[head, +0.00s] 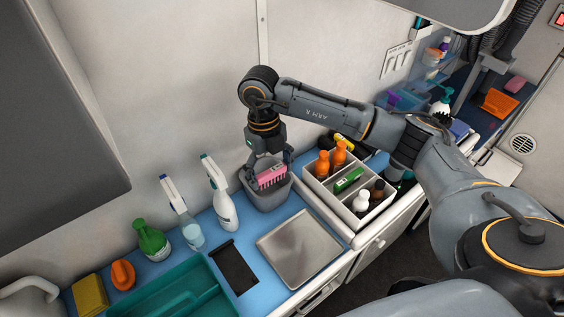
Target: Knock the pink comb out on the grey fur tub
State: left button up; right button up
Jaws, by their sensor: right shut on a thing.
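The pink comb (270,175) has dark teeth pointing down. It is held by my right gripper (268,163), which is shut on it. The grey fur tub (268,198) stands on the blue counter against the wall, below the gripper. The comb shows at the tub's opening; I cannot tell whether it touches the rim. The tub's inside is mostly hidden by the comb and gripper. My left gripper is not in view.
A divided white caddy (352,212) with several bottles stands right of the tub. A metal tray (300,248) lies in front. Two spray bottles (221,196), a green bottle (152,240) and a teal tray (170,300) are at left. Bare blue counter shows between.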

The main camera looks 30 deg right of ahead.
aim_at(280, 169)
jog(key=m, duration=0.3)
jog(key=shift+w+d+p, duration=0.1)
jog(key=shift+d+p, duration=0.25)
jog(key=shift+d, duration=0.05)
jog(key=m, duration=0.2)
jog(key=d+m+p, duration=0.1)
jog(key=m, duration=0.1)
jog(key=f+m+y, duration=0.1)
jog(key=m, duration=0.1)
jog(key=shift+w+d, duration=0.15)
jog(key=shift+w, duration=0.1)
jog(key=m, duration=0.1)
jog(key=m+p, duration=0.1)
jog(key=m, duration=0.1)
jog(key=d+m, duration=0.1)
jog(key=shift+w+f+m+t, duration=0.1)
jog(key=shift+f+m+t, duration=0.25)
jog(key=shift+m+t, duration=0.05)
jog(key=m, duration=0.2)
jog(key=m+p, duration=0.1)
jog(key=shift+d+f+y, duration=0.3)
jog(key=shift+f, duration=0.1)
pick_arm(q)
jog(key=b, duration=0.4)
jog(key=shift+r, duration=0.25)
pick_arm(e)
jog(key=shift+m, duration=0.4)
notch_tip(280, 169, down, 5)
jog(key=shift+f, duration=0.1)
